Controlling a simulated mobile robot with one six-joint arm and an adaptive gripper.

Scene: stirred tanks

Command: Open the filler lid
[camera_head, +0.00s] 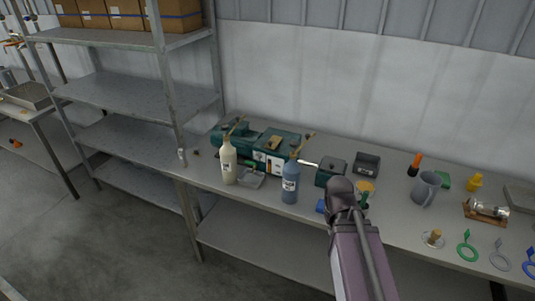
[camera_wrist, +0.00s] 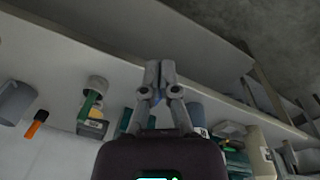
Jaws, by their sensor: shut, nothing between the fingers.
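The machine also shows partly at the lower right of the wrist view (camera_wrist: 236,160). My gripper (camera_wrist: 159,68) is shut and empty, its fingertips together over the bench. In the head view my arm reaches in from below, to the right of the machine, and hides the fingers.
A cream bottle (camera_head: 229,162) and a blue bottle (camera_head: 290,183) stand in front of the machine. A small green box (camera_head: 330,173), a dark box (camera_head: 367,163) and a grey mug (camera_head: 424,189) are farther right. Metal shelving (camera_head: 140,95) rises at left.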

